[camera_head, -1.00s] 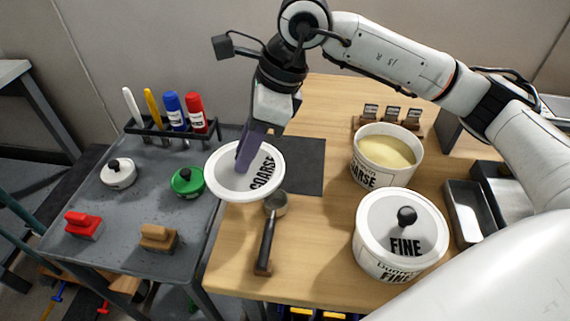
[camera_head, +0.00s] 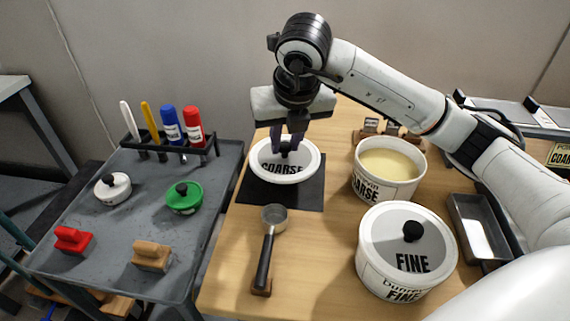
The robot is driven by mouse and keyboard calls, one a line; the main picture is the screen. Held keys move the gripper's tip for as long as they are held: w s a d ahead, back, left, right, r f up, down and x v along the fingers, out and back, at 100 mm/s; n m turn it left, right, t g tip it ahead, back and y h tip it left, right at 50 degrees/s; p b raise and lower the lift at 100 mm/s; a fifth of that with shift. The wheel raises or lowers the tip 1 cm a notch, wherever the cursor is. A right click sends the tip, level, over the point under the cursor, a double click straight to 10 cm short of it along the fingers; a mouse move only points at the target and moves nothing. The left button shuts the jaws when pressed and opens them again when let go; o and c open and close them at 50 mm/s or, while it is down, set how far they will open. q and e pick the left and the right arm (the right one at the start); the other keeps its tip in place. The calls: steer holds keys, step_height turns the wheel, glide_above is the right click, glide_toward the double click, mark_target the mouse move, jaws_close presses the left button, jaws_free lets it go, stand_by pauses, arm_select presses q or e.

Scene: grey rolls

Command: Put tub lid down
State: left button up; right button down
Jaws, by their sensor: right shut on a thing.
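The white tub lid (camera_head: 285,170) marked COARSE lies level at the dark square mat (camera_head: 312,196) on the wooden table. Whether it touches the mat or sits just above it, I cannot tell. My right gripper (camera_head: 289,146) points down over the lid and is shut on its black knob, which the fingers partly hide. The open COARSE tub (camera_head: 372,188), full of pale yellow material, stands to the right of the lid. My left gripper is not in view.
The FINE tub (camera_head: 380,272) stands lidded at the front right, beside a metal tray (camera_head: 462,212). A scoop (camera_head: 268,245) lies in front of the mat. The grey side table (camera_head: 105,230) at left holds small lidded pots, brushes and a marker rack (camera_head: 165,150).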

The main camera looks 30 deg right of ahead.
mark_target(286, 158)
steer(key=shift+f, duration=2.65)
steer(key=c, duration=1.5)
jaws_free()
steer(key=v, duration=1.1)
steer(key=shift+p, duration=0.4)
steer(key=shift+s+r, duration=0.3)
steer(key=shift+r, duration=0.3)
